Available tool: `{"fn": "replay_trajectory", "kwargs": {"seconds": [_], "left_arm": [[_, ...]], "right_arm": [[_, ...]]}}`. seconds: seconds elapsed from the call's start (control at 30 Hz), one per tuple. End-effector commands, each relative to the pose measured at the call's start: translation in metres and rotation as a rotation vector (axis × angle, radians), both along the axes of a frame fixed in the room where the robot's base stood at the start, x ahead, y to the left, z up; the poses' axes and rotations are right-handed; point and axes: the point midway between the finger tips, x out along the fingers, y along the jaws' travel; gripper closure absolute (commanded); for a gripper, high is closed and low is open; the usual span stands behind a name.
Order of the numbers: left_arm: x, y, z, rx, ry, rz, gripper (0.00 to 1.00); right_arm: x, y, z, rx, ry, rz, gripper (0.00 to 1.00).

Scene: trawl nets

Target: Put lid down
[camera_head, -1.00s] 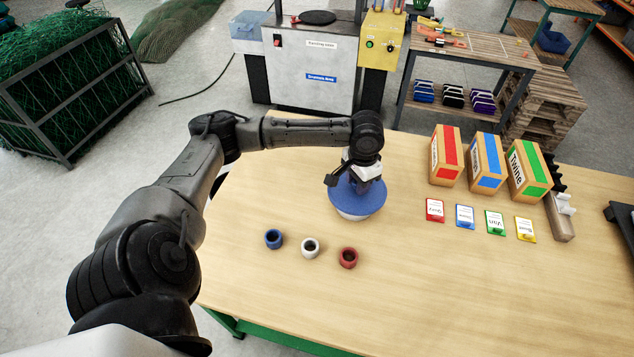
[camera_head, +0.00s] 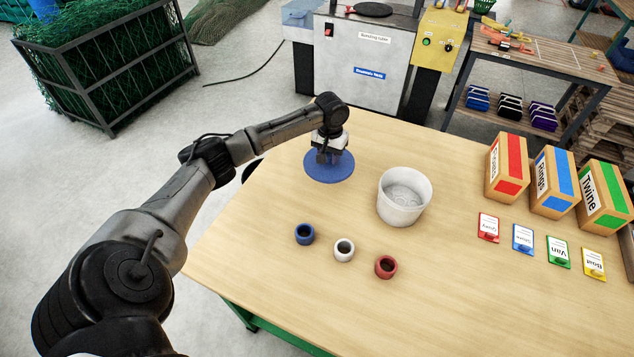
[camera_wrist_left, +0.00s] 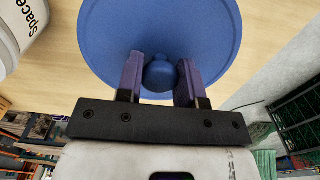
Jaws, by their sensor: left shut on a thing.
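The blue round lid (camera_head: 329,172) is at the far left part of the table in the head view, to the left of the open white tub. My left gripper (camera_head: 328,153) is above the lid. In the left wrist view my left gripper (camera_wrist_left: 159,80) is shut on the knob of the blue lid (camera_wrist_left: 160,28). I cannot tell whether the lid touches the table. The white tub (camera_head: 404,196) stands upright with its top uncovered, and its lettered side shows in the left wrist view (camera_wrist_left: 14,30). My right gripper is not in view.
Blue (camera_head: 304,234), white (camera_head: 343,250) and red (camera_head: 386,267) rings lie on the wooden table (camera_head: 330,310) in front of the tub. The table's left edge is close to the lid.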

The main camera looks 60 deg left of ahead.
Motion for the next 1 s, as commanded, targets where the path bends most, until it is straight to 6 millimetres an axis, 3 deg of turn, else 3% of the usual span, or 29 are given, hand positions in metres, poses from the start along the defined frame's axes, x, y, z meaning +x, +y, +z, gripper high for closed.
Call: {"fn": "replay_trajectory", "kwargs": {"seconds": [0.3,0.47,0.77,1.0], "left_arm": [[0.0,0.001,-0.044,0.0,0.003,0.004,0.88],[0.0,0.001,-0.054,0.0,0.003,0.003,0.88],[-0.001,0.001,-0.094,0.001,0.003,0.003,0.88],[-0.001,0.001,-0.097,0.002,0.001,0.003,0.88]], "right_arm": [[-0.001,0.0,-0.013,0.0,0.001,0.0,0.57],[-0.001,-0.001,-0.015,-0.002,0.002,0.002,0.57],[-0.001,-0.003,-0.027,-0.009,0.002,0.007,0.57],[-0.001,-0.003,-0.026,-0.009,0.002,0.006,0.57]]}}
